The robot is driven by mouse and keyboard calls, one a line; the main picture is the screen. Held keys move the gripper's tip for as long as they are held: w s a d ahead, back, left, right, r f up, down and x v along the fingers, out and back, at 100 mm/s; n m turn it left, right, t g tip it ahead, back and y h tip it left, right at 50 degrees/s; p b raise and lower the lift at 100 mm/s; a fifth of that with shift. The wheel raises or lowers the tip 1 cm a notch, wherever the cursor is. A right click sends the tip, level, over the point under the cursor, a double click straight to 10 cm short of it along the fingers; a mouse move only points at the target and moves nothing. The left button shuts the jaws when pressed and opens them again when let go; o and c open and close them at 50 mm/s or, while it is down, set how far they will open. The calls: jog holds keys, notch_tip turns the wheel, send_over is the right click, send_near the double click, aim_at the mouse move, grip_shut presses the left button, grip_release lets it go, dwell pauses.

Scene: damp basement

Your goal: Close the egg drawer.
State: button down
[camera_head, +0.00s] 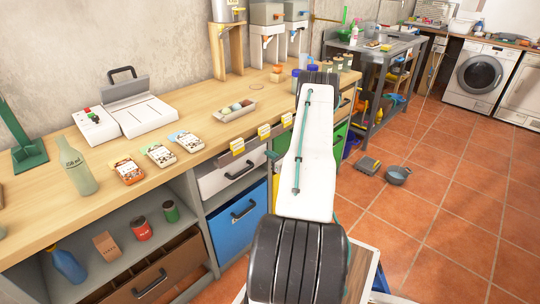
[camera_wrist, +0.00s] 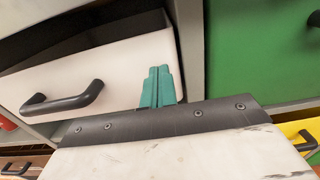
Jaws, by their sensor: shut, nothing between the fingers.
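A white drawer (camera_head: 232,172) with a dark bar handle sits under the wooden counter. It stands partly open, and in the wrist view its white front (camera_wrist: 120,75) has a dark open inside behind its top edge. No readable mark tells me that it is the egg drawer. My gripper (camera_wrist: 158,88) has its teal fingers shut together with nothing between them. They are in front of the white drawer's right part, right of its handle (camera_wrist: 62,102). I cannot tell whether they touch it. In the head view my arm hides most of the gripper.
A blue drawer (camera_head: 238,216) is below the white one. A green drawer (camera_wrist: 260,50) is to the right, with a yellow one (camera_wrist: 300,130) below it. An egg tray (camera_head: 234,111) stands on the counter (camera_head: 200,95).

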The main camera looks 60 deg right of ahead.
jog(key=v, duration=1.3)
jog(key=shift+d+f, duration=0.1)
jog(key=shift+d, duration=0.05)
jog(key=w+a+r+n+g+y, duration=0.2)
jog(key=a+r+n+g+y, duration=0.25)
jog(key=a+r+n, duration=0.4)
jog(key=w+a+r+n+g+y, duration=0.1)
jog(key=a+r+n+g+y, duration=0.4)
jog(key=a, duration=0.7)
jog(key=w+a+r+n+g+y, duration=0.25)
jog(key=a+r+n+y, duration=0.35)
jog(key=a, duration=0.4)
jog(key=s+a+r+n+g+h, duration=0.2)
jog(key=s+a+r+n+h, duration=0.3)
jog(key=a+r+n, duration=0.4)
jog(key=s+a+r+n+g+h, duration=0.2)
jog(key=s+a+r+n+h, duration=0.4)
jog(key=a, duration=0.9)
notch_tip(320, 180, up, 5)
jog(key=s+n, duration=0.2)
jog(key=n, duration=0.2)
jog(key=shift+a+r, duration=0.15)
jog(key=shift+r, duration=0.05)
